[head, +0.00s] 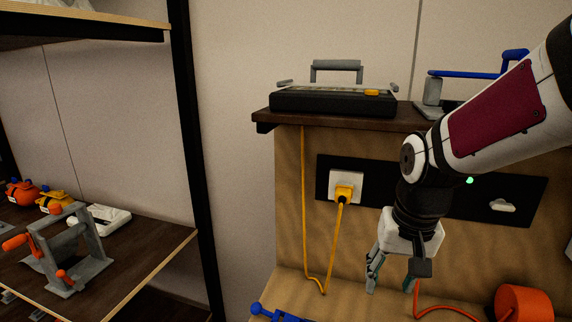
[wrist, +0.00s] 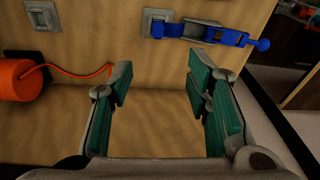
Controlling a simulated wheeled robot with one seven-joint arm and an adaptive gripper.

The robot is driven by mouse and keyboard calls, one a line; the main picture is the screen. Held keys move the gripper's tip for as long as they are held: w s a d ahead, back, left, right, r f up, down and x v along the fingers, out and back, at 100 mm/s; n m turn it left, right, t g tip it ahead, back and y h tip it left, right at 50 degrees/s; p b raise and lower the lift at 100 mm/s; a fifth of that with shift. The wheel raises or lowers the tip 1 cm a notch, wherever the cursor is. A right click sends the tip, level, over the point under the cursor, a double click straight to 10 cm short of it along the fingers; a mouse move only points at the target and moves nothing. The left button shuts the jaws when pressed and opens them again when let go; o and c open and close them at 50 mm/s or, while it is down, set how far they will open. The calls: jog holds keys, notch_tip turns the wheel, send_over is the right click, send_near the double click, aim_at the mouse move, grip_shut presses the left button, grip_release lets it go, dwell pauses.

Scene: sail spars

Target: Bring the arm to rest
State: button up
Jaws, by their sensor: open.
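My gripper (head: 391,287) hangs from my arm at the right of the head view, fingers pointing down, in front of the wooden panel. Its green-padded fingers are spread apart. The wrist view also shows my gripper (wrist: 155,75), with nothing between the fingers. Bare wood of the bench (wrist: 155,125) shows between and beyond them.
A dark shelf (head: 330,123) carries a black case (head: 333,103). A yellow plug (head: 344,194) sits in a wall socket. An orange cylinder (head: 525,303) with a cord and a blue clamp-like tool (wrist: 213,36) are near my gripper. A rack (head: 150,253) stands left.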

jog(key=s+r+n+t, duration=0.1)
jog(key=s+r+t, duration=0.1)
jog(key=s+r, duration=0.2)
jog(key=s+r+n+t, duration=0.1)
jog(key=s+r, duration=0.4)
jog(key=s, duration=0.4)
jog(key=shift+s+t, duration=0.25)
jog(key=shift+t, duration=0.15)
jog(key=shift+r, duration=0.1)
